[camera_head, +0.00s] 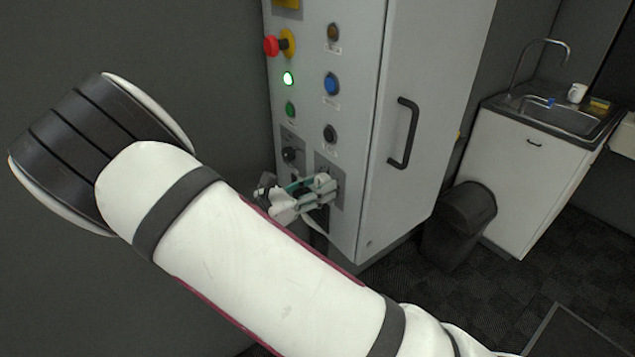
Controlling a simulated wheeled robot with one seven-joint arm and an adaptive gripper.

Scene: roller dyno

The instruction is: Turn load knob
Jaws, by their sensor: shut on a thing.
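A grey control cabinet (345,135) stands in the middle, with buttons, lamps and knobs on its narrow front. My gripper (326,187) reaches the lower right of this panel, at a grey plate (338,168). Its fingers are shut on the load knob at that plate, and they hide most or all of the knob. A black knob (290,154) shows on another plate, just up and left of my gripper, apart from it. The labels are too small to read.
A red emergency button (271,46), a lit green lamp (288,78) and a blue button (331,84) sit above. The cabinet door handle (404,133) is to the right. A black bin (464,222) and a sink unit (541,170) stand farther right.

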